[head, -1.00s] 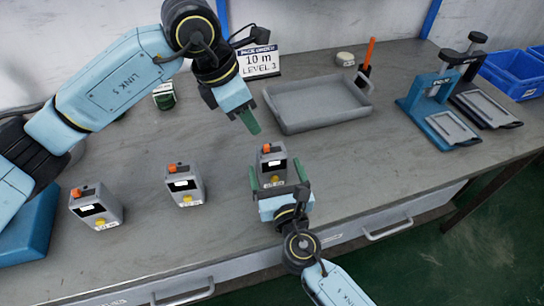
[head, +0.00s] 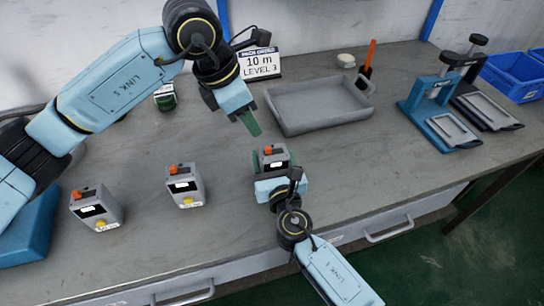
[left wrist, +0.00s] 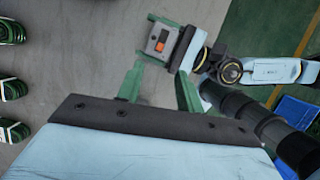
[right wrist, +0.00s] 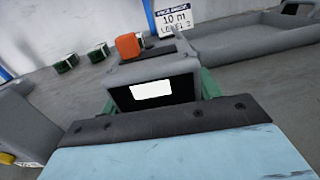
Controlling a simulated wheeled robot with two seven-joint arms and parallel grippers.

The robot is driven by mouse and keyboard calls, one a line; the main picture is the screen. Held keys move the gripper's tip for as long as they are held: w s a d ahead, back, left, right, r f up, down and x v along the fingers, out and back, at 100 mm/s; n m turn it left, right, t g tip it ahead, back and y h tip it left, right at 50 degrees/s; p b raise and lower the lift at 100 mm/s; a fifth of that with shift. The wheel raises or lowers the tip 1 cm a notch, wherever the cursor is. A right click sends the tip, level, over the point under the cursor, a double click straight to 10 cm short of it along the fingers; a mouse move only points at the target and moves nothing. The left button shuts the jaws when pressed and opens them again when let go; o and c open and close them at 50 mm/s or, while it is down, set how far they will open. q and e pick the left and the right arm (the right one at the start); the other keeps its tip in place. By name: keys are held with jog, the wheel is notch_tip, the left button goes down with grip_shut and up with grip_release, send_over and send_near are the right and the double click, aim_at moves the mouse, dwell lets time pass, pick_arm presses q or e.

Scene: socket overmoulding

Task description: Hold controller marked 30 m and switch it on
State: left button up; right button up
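Three grey controllers with orange switches stand upright on the bench: left (head: 97,207), middle (head: 185,186) and right (head: 274,157). Their length marks are too small to read. My right gripper (head: 276,164) has its green fingers on either side of the right controller. In the right wrist view this controller (right wrist: 152,91) fills the space between the fingers, its screen lit white; I see no clear grip. My left gripper (head: 250,122) hangs above and behind it, empty, fingers apart. In the left wrist view the controller's orange switch (left wrist: 159,46) shows beyond the left fingers.
A sign (head: 260,63) reads "10 m LEVEL 3". A grey tray (head: 320,128) lies behind the right controller. Two presses (head: 440,110) and a blue bin (head: 515,75) stand at the right.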

pick_arm(q)
jog(key=shift+f, duration=0.2)
jog(key=c, duration=0.4)
jog(key=shift+s+a+f+n+h, duration=0.15)
jog(key=shift+a+f+n+h, duration=0.1)
jog(key=shift+n+h, duration=0.2)
jog(key=shift+c, duration=1.3)
jog(key=a+f+n+h, duration=0.1)
jog(key=n, duration=0.1)
jog(key=s+a+f+n+h, duration=0.1)
jog(key=a+n+h, duration=0.1)
jog(key=n, duration=0.1)
jog(key=a+f+n+g+h, duration=0.1)
jog(key=a+n, duration=0.1)
jog(key=shift+s+f+n+h, duration=0.1)
jog(key=shift+s+n+h, duration=0.05)
jog(key=shift+n+h, duration=0.1)
grip_shut()
jog(key=shift+s+a+f+n+t+h, duration=0.1)
jog(key=shift+a+n+t+h, duration=0.3)
jog(key=shift+a+n, duration=0.85)
jog(key=shift+a+f+n+t+h, duration=0.15)
jog(key=shift+a+n+h, duration=0.3)
jog(key=shift+a+n, duration=0.75)
jog(key=shift+s+a+n+t+h, duration=0.1)
jog(key=shift+a+n+t+h, duration=0.3)
jog(key=shift+a+n, duration=0.85)
jog(key=shift+d, duration=0.25)
